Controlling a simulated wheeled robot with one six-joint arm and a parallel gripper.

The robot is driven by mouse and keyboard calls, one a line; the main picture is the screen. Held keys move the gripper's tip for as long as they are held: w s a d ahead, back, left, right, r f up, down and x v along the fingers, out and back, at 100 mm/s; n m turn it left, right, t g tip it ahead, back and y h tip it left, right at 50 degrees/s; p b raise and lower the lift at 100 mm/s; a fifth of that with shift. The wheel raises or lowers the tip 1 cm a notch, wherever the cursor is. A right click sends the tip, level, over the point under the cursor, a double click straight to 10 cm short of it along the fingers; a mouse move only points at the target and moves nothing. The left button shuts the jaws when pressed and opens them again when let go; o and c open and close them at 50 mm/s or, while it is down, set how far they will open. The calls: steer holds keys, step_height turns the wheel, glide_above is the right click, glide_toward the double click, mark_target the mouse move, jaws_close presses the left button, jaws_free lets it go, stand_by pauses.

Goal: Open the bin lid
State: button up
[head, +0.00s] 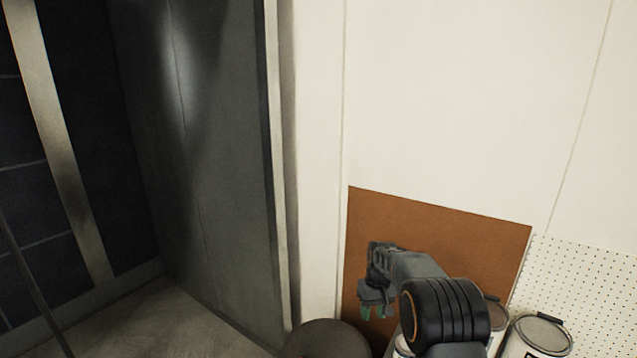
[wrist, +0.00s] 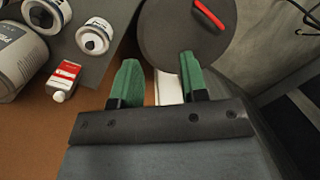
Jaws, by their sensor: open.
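The bin's round dark grey lid (wrist: 172,32) is at the top of the wrist view, cut off by the frame edge, and it looks closed. A red handle (wrist: 208,14) sits on it. In the head view the top of the lid (head: 326,340) shows at the bottom edge, without its handle in sight. My gripper (wrist: 160,68) is open and empty, its green fingertips apart near the lid's edge. In the head view my gripper (head: 373,313) hangs to the right of the lid, in front of a brown board. I cannot tell whether the fingers touch the lid.
Several paint cans stand beside the bin, such as one with a grey lid (head: 541,333) and a white one (wrist: 95,36). A brown board (head: 440,225) is on the wall behind. Open floor (head: 190,325) lies to the left.

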steer(key=s+r+m+t+b, duration=0.1)
steer(key=s+r, duration=0.3)
steer(key=s, duration=0.5)
steer(key=s+r+m+t+b, duration=0.1)
steer(key=s+r+t, duration=0.2)
steer(key=s, duration=0.7)
steer(key=s+d+r+t+b, duration=0.1)
steer(key=s+r, duration=0.3)
steer(key=s, duration=0.5)
steer(key=shift+s+r+m+t+h, duration=0.15)
steer(key=shift+r+m+t+h, duration=0.2)
steer(key=shift+t, duration=0.35)
steer(key=shift+s, duration=0.1)
